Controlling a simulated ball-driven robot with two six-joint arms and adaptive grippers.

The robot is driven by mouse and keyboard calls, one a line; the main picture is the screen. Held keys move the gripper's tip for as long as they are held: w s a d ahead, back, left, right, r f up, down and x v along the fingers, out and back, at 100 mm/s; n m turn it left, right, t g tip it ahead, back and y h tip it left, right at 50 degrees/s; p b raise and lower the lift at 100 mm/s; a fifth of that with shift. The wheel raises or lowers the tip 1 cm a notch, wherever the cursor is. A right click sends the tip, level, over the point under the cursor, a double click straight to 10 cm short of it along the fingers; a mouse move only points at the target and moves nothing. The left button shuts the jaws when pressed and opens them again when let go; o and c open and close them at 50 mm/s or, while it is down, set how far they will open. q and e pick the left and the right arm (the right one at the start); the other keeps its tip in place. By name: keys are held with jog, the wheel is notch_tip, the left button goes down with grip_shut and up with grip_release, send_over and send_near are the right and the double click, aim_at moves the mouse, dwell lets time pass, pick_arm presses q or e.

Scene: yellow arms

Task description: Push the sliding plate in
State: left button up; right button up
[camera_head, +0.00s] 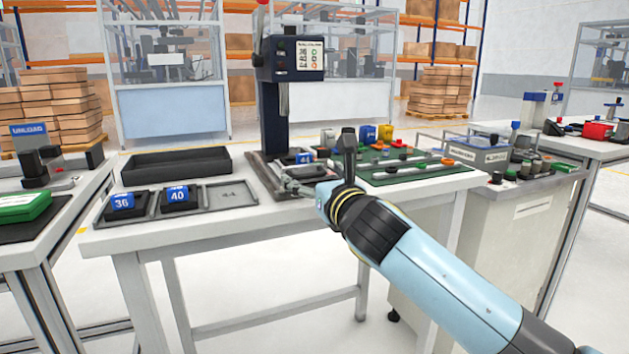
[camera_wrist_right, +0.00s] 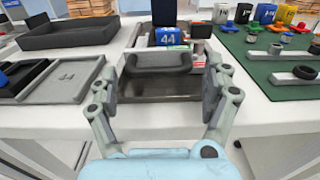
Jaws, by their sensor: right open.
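The sliding plate (camera_wrist_right: 165,87) is a dark metal plate with a raised grey handle bar along its front, at the foot of the press (camera_head: 271,120). In the head view my right arm partly hides it. A dark block with a blue 44 label (camera_wrist_right: 168,36) sits behind the handle; it also shows in the head view (camera_head: 304,158). My right gripper (camera_wrist_right: 170,70) is open, its fingers on either side of the handle bar; I cannot tell whether they touch it. It also shows in the head view (camera_head: 322,165). My left gripper is out of view.
A grey tray (camera_head: 237,195) with blocks 36 and 40 and an empty 44 slot lies left of the press. A black bin (camera_head: 176,163) stands behind it. A green mat (camera_head: 405,172) with small parts lies to the right. The white table's front edge is clear.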

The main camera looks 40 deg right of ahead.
aim_at(303, 168)
jog(key=c, duration=1.6)
jog(key=p+x, duration=0.1)
jog(key=x, duration=0.3)
jog(key=shift+r, duration=0.2)
jog(key=shift+w+f, duration=0.15)
jog(key=shift+w, duration=0.15)
